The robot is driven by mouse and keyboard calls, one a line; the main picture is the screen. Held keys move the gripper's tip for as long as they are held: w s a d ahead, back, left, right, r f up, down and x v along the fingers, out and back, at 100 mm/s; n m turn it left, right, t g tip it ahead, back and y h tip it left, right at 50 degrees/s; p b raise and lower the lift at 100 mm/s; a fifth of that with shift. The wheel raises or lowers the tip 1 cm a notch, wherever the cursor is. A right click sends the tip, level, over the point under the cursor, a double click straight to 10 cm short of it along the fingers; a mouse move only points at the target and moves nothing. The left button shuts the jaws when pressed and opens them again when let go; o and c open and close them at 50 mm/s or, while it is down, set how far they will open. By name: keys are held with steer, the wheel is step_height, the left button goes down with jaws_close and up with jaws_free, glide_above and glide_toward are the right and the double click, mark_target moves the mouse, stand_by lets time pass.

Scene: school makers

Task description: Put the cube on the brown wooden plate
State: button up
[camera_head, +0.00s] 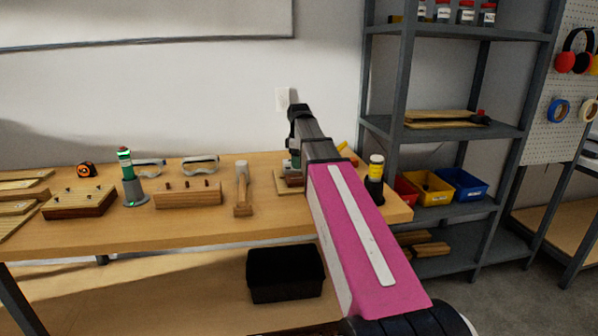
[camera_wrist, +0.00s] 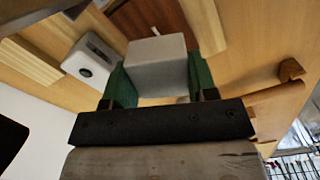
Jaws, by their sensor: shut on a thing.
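My gripper (camera_wrist: 157,88) has green fingers and is shut on a pale grey cube (camera_wrist: 157,62) in the wrist view. The cube sits between both fingers. A dark brown wooden plate (camera_wrist: 148,18) lies beyond the cube at the top of the wrist view, partly hidden by it. I cannot tell whether the cube touches the plate. In the head view my gripper (camera_head: 294,163) is small, low over the right part of the workbench, and the pink arm partly covers this area. The cube cannot be made out clearly there.
A yellow-topped bottle (camera_head: 375,175) stands right of my arm. A pale slotted box (camera_wrist: 93,60) is left of the cube.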

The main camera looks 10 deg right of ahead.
mark_target(299, 178)
steer(key=shift+w+f, duration=0.1)
steer(key=shift+f, duration=2)
steer(key=shift+f, duration=0.15)
steer(key=o, duration=0.9)
step_height(299, 178, up, 12)
steer(key=shift+r, duration=0.2)
